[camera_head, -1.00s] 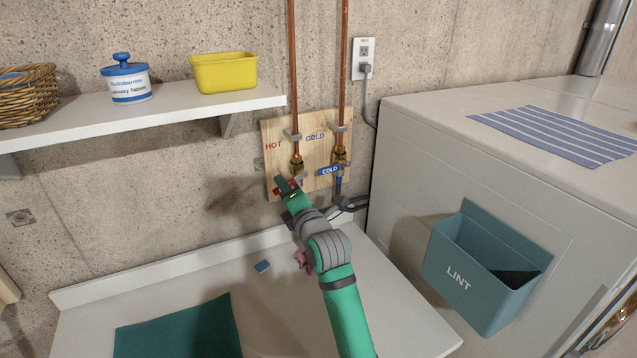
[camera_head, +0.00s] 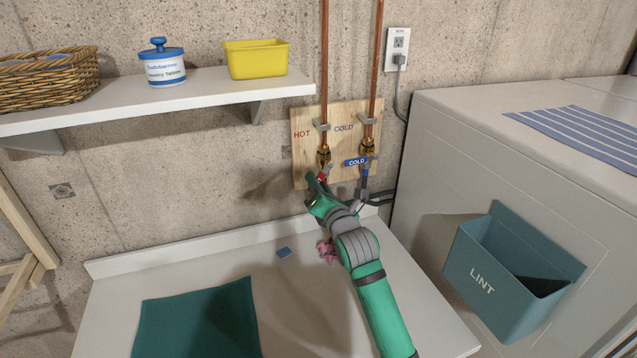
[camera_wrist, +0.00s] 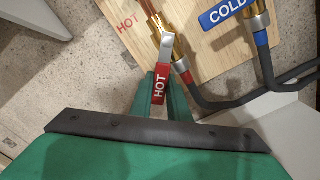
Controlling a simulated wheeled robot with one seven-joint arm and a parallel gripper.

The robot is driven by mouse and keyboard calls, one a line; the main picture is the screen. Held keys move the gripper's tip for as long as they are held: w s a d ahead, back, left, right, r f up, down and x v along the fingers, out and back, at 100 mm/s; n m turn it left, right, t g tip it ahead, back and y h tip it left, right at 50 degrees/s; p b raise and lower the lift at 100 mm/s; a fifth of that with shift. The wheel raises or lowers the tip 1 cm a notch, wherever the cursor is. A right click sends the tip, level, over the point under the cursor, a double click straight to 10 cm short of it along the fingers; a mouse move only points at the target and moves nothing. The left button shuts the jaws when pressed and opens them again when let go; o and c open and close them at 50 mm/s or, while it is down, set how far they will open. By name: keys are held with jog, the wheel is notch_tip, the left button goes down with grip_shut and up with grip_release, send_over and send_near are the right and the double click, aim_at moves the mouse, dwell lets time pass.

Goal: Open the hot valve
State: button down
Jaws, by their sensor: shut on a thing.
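The hot valve (camera_head: 323,154) is a brass fitting on a copper pipe, left on the wooden board. Its lever has a bare metal root and a red sleeve marked HOT (camera_wrist: 160,82). My gripper (camera_head: 316,187) is shut on this red sleeve, with one green finger on each side in the wrist view. The lever points down from the brass body, close to the line of the pipe. In the head view my gripper hides much of the lever and the hose below it.
The cold valve (camera_head: 368,148) with its blue COLD lever (camera_head: 356,162) sits close at right. Dark hoses (camera_wrist: 225,100) run below. A white counter (camera_head: 200,270) holds a teal cloth, a blue block and a pink item. A shelf (camera_head: 200,97) is upper left; a white appliance (camera_head: 440,150) is right.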

jog(key=shift+a+f, duration=0.4)
jog(key=c, duration=1.7)
grip_release()
jog(key=shift+w, duration=0.15)
jog(key=shift+d+r, duration=0.15)
jog(key=shift+d, duration=0.05)
jog(key=v, duration=1)
jog(key=shift+s+d, duration=0.1)
jog(key=shift+s, duration=0.25)
jog(key=shift+s, duration=0.1)
